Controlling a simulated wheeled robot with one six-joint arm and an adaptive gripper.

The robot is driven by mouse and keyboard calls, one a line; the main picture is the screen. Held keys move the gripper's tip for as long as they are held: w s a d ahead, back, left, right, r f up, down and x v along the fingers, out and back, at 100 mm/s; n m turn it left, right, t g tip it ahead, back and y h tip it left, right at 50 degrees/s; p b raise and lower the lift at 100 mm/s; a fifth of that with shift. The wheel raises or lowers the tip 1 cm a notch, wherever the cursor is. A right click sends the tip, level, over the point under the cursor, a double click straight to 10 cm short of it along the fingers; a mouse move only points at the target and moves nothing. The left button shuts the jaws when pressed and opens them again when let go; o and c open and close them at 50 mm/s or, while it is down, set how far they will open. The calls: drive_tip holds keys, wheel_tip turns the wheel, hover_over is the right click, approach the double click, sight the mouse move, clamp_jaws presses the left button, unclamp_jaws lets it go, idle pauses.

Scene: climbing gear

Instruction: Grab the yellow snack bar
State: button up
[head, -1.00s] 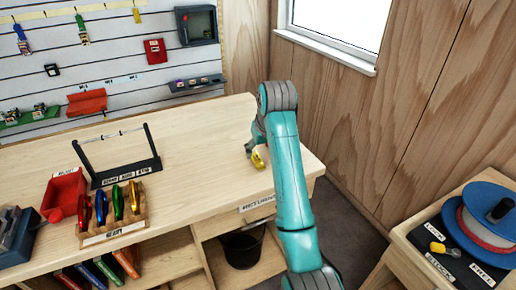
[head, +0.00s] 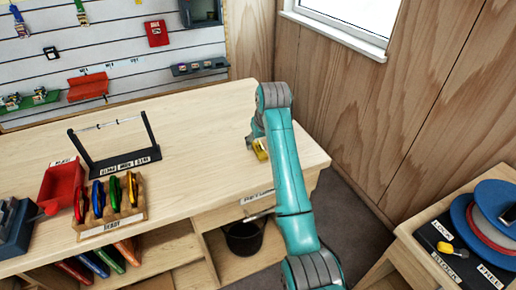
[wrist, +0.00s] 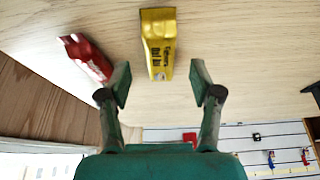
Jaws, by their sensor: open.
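The yellow snack bar (wrist: 158,42) lies on the wooden workbench and has dark lettering. In the wrist view it sits at the top middle, just beyond and between the fingertips of my gripper (wrist: 160,85). My gripper is open and nothing is between its fingers. In the head view the yellow bar (head: 260,149) shows at the left edge of my teal arm, near the right end of the bench. My gripper (head: 252,138) is partly hidden there by the arm.
A red packet (wrist: 87,57) lies left of the yellow bar in the wrist view, close to my left finger. A carabiner rack (head: 110,220), a red bin (head: 62,186) and a black frame (head: 115,150) stand farther left on the bench (head: 200,130). The wooden wall is at right.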

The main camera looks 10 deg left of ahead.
sight(258, 148)
drive_tip(key=shift+x, duration=1.3)
clamp_jaws()
